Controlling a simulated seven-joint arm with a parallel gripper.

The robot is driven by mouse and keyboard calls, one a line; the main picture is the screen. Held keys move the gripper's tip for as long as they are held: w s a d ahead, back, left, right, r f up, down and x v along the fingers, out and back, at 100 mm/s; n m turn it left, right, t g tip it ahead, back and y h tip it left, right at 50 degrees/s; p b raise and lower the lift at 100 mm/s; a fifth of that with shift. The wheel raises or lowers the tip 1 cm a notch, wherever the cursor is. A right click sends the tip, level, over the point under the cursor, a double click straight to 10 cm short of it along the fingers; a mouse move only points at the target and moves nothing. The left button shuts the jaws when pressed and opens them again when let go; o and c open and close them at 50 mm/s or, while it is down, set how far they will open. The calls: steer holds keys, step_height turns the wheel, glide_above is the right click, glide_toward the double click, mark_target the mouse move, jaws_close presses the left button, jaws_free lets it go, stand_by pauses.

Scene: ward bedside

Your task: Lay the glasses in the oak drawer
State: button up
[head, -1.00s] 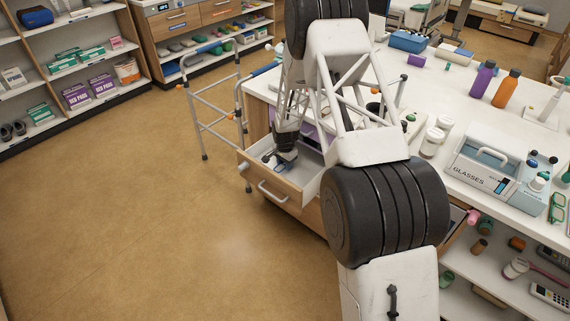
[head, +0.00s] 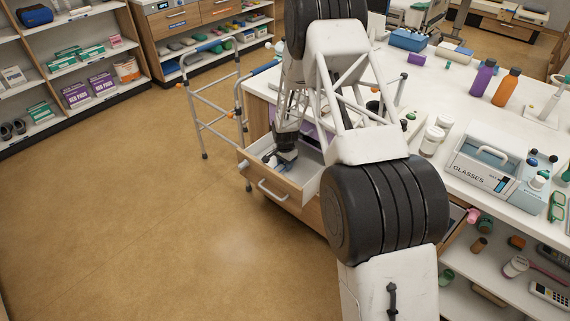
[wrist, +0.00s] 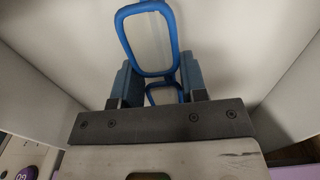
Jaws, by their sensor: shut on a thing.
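The blue-framed glasses (wrist: 174,38) are between the two fingers of my gripper (wrist: 156,86) in the wrist view. One lens frame stands out beyond the fingertips and the other lies between the fingers. In the head view my gripper (head: 277,160) reaches down inside the open oak drawer (head: 262,189), with a bit of the blue glasses showing beside it. The drawer has an oak front, a pale handle and a light grey inside. Pale drawer walls surround the glasses in the wrist view. I cannot tell whether the glasses touch the drawer floor.
The drawer sticks out of the white-topped counter (head: 455,95). A walking frame (head: 209,115) stands close to its left. A caddy marked GLASSES (head: 480,176) and green glasses (head: 557,205) are on the counter at right. The floor (head: 130,225) in front is clear.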

steer(key=o, duration=1.4)
steer(key=shift+r, duration=0.15)
steer(key=shift+r, duration=3.85)
steer(key=shift+r, duration=0.1)
